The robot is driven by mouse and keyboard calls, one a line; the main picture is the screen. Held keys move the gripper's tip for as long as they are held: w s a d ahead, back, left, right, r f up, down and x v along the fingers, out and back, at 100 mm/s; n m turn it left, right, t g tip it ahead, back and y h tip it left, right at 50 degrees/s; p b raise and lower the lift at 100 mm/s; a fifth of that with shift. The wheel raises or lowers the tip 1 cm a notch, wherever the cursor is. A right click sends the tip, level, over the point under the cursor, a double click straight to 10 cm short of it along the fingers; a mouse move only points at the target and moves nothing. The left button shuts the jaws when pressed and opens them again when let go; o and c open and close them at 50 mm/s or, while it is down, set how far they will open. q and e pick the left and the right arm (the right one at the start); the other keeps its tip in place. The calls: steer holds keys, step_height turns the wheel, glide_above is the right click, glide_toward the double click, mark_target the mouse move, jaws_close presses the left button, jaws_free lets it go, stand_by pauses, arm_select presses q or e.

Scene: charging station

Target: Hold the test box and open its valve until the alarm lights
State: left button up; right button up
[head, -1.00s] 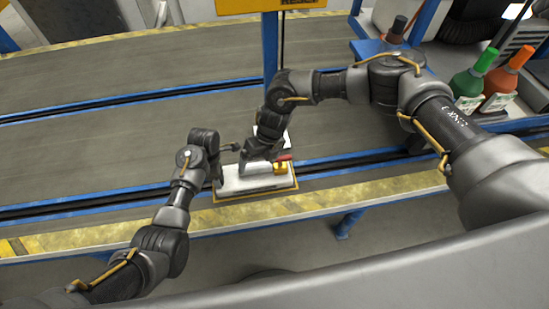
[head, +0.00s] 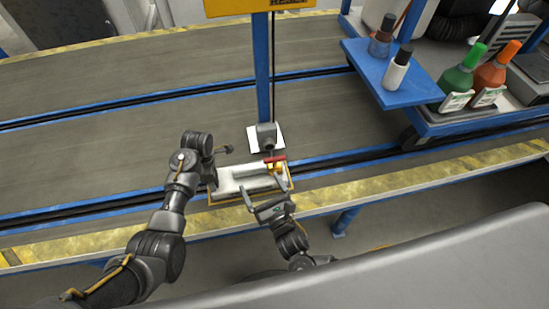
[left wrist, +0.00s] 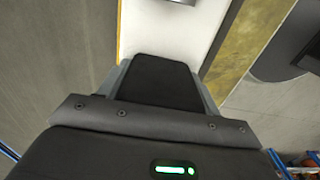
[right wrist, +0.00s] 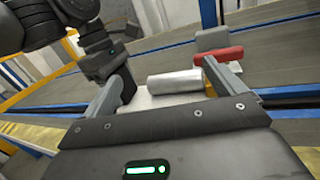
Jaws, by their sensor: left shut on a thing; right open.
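The test box (head: 228,187) is a white, yellow-edged base on the conveyor's near edge, with a pale cylinder (right wrist: 175,82) on top. Its red valve handle (head: 274,159) sits on a yellow fitting at the right end. The handle (right wrist: 218,55) also shows in the right wrist view, near the right fingertip. My left gripper (head: 213,178) is shut on the box's left end; its white surface (left wrist: 172,28) fills the top of the left wrist view. My right gripper (head: 266,188) is open and empty at the box's near side, below the handle. I see no lit alarm.
A small grey unit (head: 266,134) stands behind the box by a blue post (head: 262,70). A blue shelf (head: 405,90) with two small bottles is at the right, beside green (head: 462,75) and orange (head: 497,70) bottles. The belt at left (head: 90,150) is clear.

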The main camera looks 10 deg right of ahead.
mark_target(275, 161)
steer(key=s+d+f+m+h, duration=0.1)
steer(key=d+f+m+h, duration=0.1)
steer(key=d+h, duration=0.4)
steer(key=shift+y, duration=0.6)
steer(key=w, duration=1.1)
steer(key=shift+w+d+f, duration=0.2)
steer(key=shift+w+d, duration=0.05)
steer(key=shift+w, duration=0.15)
steer(key=shift+c, duration=0.3)
steer(key=c, duration=0.9)
